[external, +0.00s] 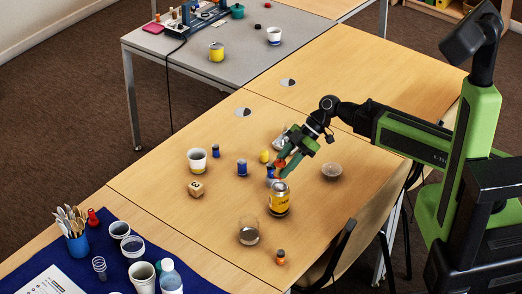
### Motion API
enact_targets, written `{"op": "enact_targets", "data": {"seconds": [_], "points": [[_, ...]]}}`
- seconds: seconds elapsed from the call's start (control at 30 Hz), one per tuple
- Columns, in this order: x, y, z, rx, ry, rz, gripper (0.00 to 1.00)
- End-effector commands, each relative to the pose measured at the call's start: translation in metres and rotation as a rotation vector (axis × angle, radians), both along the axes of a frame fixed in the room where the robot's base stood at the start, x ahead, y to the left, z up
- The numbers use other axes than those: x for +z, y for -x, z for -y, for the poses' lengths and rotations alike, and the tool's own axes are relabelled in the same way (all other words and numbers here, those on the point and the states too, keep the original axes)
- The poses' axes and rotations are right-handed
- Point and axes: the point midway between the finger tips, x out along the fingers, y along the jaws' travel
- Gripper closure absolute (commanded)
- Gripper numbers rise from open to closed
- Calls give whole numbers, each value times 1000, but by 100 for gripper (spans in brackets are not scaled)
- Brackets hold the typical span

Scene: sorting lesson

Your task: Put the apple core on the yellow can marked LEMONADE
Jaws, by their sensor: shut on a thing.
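The yellow can (279,203) stands upright on the wooden table, with dark marking on its side too small to read. My gripper (282,168) has its green fingers just above and behind the can's top in the picture. It is shut on a small reddish thing (279,163), which appears to be the apple core; the fingers hide much of it. I cannot tell the exact gap between it and the can.
Around the can are a blue can (242,167), a white cup (197,159), a wooden block (196,188), a clear glass (249,233), a small orange-and-dark bottle (280,257) and a shallow bowl (331,171). The table's left middle is clear.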

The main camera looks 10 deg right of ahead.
Motion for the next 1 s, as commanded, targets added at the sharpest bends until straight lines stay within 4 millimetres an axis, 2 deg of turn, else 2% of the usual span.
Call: {"op": "enact_targets", "data": {"seconds": [0.23,0.5,0.63,0.67,0.8,1.0], "points": [[-41,0,1,0,0,0,100],[-39,0,1,0,0,0,100],[-44,0,1,0,0,0,100],[-42,0,1,0,0,0,60],[-41,0,1,0,0,0,42],[-42,0,1,0,0,0,42]]}}
